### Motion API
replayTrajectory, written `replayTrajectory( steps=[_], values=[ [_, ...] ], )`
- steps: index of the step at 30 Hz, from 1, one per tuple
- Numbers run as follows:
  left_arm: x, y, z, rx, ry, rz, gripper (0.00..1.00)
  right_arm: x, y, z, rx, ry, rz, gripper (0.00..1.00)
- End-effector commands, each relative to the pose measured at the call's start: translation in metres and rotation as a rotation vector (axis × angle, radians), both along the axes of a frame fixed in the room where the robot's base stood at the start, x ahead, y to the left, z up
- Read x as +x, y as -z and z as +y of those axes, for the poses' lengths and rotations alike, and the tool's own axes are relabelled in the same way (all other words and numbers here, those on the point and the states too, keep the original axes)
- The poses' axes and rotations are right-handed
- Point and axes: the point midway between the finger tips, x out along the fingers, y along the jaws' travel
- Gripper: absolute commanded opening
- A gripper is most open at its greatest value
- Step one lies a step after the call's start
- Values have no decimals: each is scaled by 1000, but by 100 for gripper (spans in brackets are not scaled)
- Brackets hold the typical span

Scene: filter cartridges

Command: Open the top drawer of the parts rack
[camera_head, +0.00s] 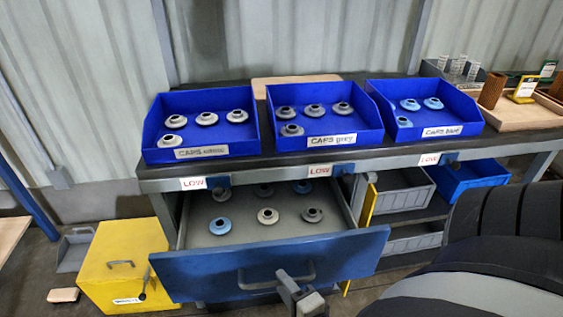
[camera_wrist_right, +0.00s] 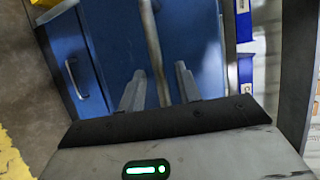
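The top drawer (camera_head: 270,264) of the parts rack has a blue front and is pulled out, showing its grey inside with several grey and blue caps. Its bar handle (camera_head: 262,284) is on the front. My right gripper (camera_head: 299,290) is at the right part of this handle. In the right wrist view, the handle bar (camera_wrist_right: 155,55) passes between the two fingers of the right gripper (camera_wrist_right: 160,86). The fingers are apart, with visible gaps beside the bar. My left gripper is not in view.
Blue bins of caps (camera_head: 207,123) stand on the rack's top (camera_head: 163,181). A yellow box (camera_head: 120,262) is on the floor left of the drawer. Grey bins (camera_head: 404,192) sit on shelves to the right. My dark arm covers the lower right.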

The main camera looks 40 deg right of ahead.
Motion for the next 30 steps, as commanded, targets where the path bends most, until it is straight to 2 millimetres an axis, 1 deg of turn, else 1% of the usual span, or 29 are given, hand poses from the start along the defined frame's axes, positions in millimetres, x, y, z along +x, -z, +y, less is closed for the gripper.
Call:
replayTrajectory(
  steps=[1,6,10,14,21,23,26,29,30],
  values=[
    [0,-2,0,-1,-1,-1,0,-10,-2,2,1,0,4,34],
    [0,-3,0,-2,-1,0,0,-37,-7,9,1,-1,3,34],
    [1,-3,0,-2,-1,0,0,-50,-10,12,0,-1,1,34],
    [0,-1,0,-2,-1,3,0,-54,-11,13,1,-1,-1,34],
    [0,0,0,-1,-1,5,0,-54,-11,13,-1,-1,-1,34],
    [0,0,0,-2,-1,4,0,-51,-12,15,-20,-18,8,34],
    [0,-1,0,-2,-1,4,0,-37,-18,31,-132,-111,51,34],
    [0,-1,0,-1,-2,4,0,-16,-28,59,-371,-297,123,34],
    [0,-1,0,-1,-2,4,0,-9,-33,72,-491,-384,150,34]
  ],
)
